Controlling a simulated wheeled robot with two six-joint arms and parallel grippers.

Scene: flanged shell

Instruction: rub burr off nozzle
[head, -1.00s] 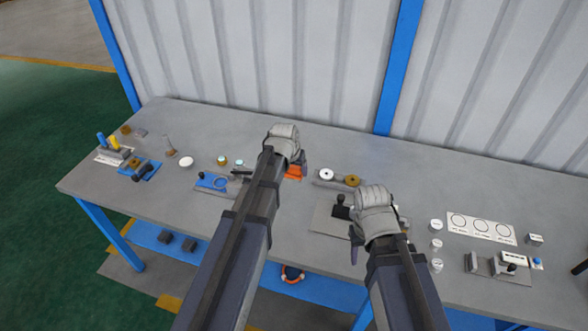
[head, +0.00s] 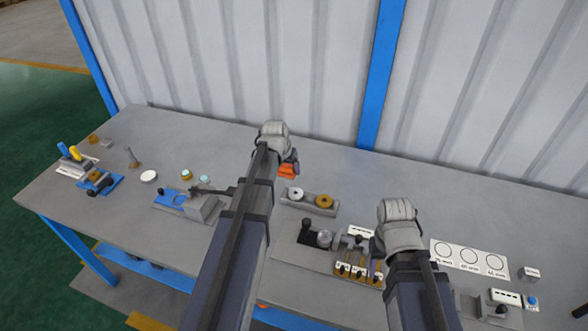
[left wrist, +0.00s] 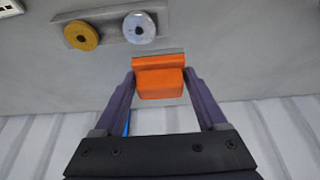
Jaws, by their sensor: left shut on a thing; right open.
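My left gripper (head: 287,164) is shut on an orange block (head: 287,172) over the back of the grey bench. In the left wrist view my left gripper (left wrist: 159,80) has a finger on each side of the orange block (left wrist: 160,76). My right gripper (head: 380,262) is open over the front part of the bench; its arm hides much of it. A clamp fixture with a black knob (head: 306,226) holds a grey round part (head: 324,239) left of my right gripper. I cannot tell for sure whether that part is the nozzle, and no burr can be made out.
A grey holder with a silver wheel (head: 296,194) and a brass wheel (head: 324,201) lies between the arms. A blue fixture (head: 171,199) is to the left, a card with circles (head: 468,257) to the right. The wall stands behind.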

